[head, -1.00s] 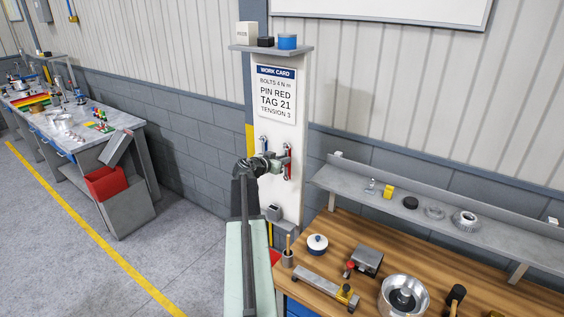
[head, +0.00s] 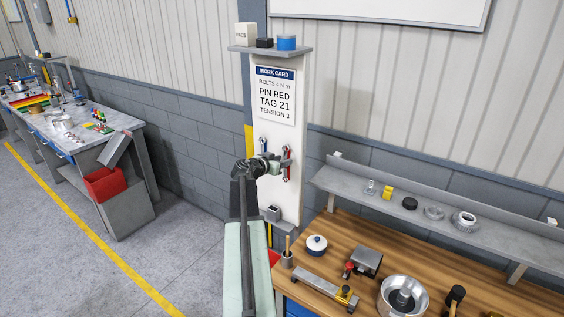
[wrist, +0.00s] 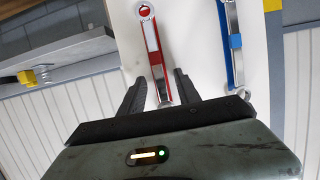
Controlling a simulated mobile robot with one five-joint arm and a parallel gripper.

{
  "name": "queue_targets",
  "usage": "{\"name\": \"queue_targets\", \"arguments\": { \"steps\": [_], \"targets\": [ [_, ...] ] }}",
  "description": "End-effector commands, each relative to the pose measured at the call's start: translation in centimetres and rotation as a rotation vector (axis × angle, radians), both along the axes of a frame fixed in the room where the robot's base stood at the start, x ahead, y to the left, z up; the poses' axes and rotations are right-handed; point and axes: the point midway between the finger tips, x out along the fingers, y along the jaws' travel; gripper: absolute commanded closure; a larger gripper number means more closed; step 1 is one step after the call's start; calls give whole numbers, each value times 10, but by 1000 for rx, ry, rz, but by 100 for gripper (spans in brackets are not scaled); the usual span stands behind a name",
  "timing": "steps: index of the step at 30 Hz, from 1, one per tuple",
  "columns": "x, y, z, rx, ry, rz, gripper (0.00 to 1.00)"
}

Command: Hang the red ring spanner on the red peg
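The red ring spanner (head: 287,165) is upright against the white panel (head: 290,205), right of a blue spanner (head: 264,146). In the wrist view, which is upside down, the red spanner (wrist: 154,45) runs between my two fingers, with a gap on each side. My gripper (wrist: 161,78) is open in front of the panel, and in the head view my gripper (head: 281,163) partly overlaps the red spanner. The blue spanner (wrist: 227,25) is clear of my fingers. I cannot make out the red peg itself; the spanner's upper end is close to the gripper body.
A work card (head: 276,95) is above the spanners, under a small shelf (head: 270,49) with boxes. A wooden bench (head: 385,245) with tools and a grey ledge (head: 405,212) stand to the right. The floor (head: 150,260) to the left is mostly clear.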

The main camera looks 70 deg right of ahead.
Motion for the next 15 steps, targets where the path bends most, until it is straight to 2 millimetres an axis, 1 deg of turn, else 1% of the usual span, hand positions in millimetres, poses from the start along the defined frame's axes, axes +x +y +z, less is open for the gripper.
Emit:
{"name": "queue_targets", "arguments": {
  "steps": [5, 9, 12, 15],
  "targets": [
    [4, 21, 9, 0, 0, 2, 61],
    [11, 48, 18, -1, 2, 3, 61],
    [16, 64, 23, 0, 0, 2, 61],
    [18, 71, 24, 0, 1, 1, 61]
  ]
}}
